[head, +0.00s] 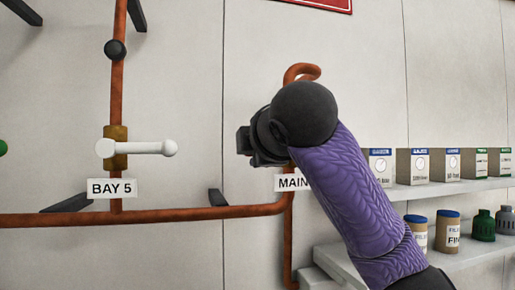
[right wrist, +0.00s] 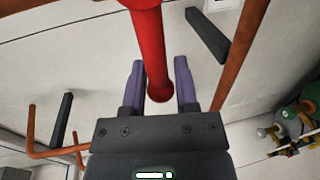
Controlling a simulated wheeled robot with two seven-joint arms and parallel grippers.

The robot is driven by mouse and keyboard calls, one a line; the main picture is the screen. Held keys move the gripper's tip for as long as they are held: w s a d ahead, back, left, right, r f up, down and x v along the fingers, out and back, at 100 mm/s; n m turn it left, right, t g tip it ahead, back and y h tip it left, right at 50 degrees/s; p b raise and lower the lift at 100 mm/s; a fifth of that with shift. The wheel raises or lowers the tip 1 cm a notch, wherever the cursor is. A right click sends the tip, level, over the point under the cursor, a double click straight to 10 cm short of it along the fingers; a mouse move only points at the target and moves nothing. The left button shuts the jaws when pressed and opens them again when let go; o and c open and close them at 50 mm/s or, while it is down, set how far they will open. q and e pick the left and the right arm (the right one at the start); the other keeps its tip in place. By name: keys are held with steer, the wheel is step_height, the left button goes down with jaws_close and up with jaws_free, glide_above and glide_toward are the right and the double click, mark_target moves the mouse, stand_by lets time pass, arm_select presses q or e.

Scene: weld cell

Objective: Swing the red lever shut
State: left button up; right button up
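The red lever (right wrist: 150,40) shows in the right wrist view, running from the top edge down to a rounded end between my fingers. In the head view it is hidden behind my right arm and gripper. My right gripper (right wrist: 159,64) is open, with one purple finger on each side of the lever and a gap visible on both sides. In the head view my right gripper (head: 258,138) is in front of the pipe above the MAIN label (head: 291,182). My left gripper is not in view.
A white-handled valve (head: 150,148) sits on the copper pipe (head: 117,80) above the BAY 5 label (head: 112,188). Dark brackets (head: 217,197) stick out from the wall. Shelves (head: 470,186) with boxes and cans stand at the right. The wall between the two valves is mostly clear.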

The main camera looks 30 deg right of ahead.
steer(key=shift+o, duration=1.2)
steer(key=shift+w+a, duration=0.1)
steer(key=shift+a, duration=0.05)
steer(key=b+v, duration=0.4)
steer(key=v, duration=0.6)
steer(key=shift+b, duration=0.3)
